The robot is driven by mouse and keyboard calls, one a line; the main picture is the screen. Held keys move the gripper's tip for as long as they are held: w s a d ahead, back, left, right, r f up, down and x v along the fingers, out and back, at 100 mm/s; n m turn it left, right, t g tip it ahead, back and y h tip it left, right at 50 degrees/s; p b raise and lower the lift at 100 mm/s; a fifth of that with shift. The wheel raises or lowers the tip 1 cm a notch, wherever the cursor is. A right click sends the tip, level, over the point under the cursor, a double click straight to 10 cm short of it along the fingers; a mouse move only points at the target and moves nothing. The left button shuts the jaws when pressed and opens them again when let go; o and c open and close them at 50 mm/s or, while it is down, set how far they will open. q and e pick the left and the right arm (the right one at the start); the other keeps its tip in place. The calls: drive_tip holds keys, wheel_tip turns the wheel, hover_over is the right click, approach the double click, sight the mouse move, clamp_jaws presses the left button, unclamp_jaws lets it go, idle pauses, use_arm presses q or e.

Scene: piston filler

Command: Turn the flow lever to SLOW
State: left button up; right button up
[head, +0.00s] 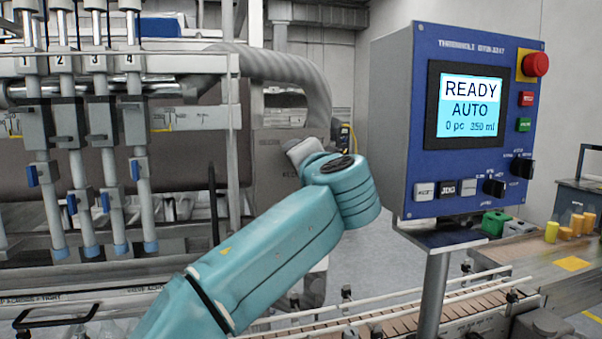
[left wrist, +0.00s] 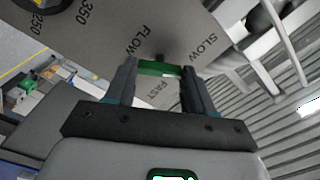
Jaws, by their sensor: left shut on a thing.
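In the left wrist view, a grey panel carries the printed words FLOW, SLOW and FAST around a green flow lever (left wrist: 158,68). My left gripper (left wrist: 159,75) has its two dark fingers on either side of the green lever and is shut on it. FAST reads just below the lever in this picture, and SLOW reads to its upper right. I cannot tell exactly which mark the lever points at. In the head view, my teal arm reaches up to the middle, and its gripper and the lever are hidden. My right gripper is in neither view.
A blue control panel (head: 473,185) stands to the right of my arm, with a screen (head: 468,105) reading READY AUTO. Filling nozzles numbered 1 to 4 (head: 95,62) hang at the left. A conveyor (head: 390,322) runs below.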

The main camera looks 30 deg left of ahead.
use_arm(q)
drive_tip(key=shift+f+n+b, duration=0.25)
drive_tip(key=shift+n+b, duration=0.35)
drive_tip(key=shift+n, duration=1.1)
drive_tip(key=o, duration=1)
drive_tip(key=shift+s+r, duration=0.1)
drive_tip(key=shift+o, duration=0.2)
drive_tip(key=b+v, duration=0.4)
drive_tip(key=v, duration=1.2)
drive_tip(key=shift+d, duration=0.15)
